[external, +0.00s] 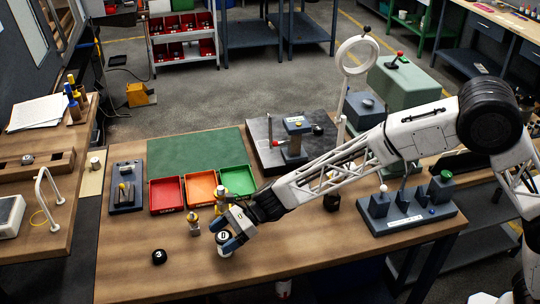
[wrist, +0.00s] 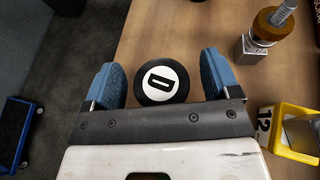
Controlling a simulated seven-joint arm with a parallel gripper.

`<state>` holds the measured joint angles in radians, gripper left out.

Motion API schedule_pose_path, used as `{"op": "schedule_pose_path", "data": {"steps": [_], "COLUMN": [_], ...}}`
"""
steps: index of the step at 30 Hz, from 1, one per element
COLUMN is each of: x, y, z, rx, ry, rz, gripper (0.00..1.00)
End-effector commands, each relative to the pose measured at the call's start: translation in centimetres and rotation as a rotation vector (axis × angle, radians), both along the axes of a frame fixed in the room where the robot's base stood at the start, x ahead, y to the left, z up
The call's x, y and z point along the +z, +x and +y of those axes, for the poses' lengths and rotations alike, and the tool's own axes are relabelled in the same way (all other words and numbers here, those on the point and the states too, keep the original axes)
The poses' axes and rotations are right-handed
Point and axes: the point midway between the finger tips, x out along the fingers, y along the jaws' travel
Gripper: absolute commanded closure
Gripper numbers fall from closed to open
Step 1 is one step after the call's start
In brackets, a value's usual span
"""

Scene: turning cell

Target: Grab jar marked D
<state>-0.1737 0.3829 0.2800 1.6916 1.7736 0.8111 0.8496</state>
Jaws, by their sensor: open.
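The jar marked D (external: 223,238) is a small round jar with a black-rimmed white top and a black letter. It stands on the wooden bench near the front edge. In the wrist view the jar's lid (wrist: 162,82) sits between the two blue fingers, with the letter turned sideways. My gripper (external: 225,233) is open around the jar, one finger on each side. In the wrist view my gripper (wrist: 161,76) shows a gap between each finger and the lid. The lower part of the jar is mostly hidden.
A black jar marked 3 (external: 159,257) stands to the left. Red, orange and green trays (external: 202,188) lie behind.

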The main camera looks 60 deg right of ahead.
Motion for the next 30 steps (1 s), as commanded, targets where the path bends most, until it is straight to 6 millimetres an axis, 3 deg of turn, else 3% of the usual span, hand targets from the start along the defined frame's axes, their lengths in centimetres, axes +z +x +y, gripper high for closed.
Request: {"op": "schedule_pose_path", "data": {"steps": [11,22,30], "x": [0.01,0.01,0.09], "y": [-0.01,-0.01,0.0], "z": [-0.02,-0.02,-0.02], "rx": [0.0,0.0,0.0], "ry": [0.0,0.0,0.0], "rz": [0.0,0.0,0.0], "gripper": [0.18,0.73,0.73]}}
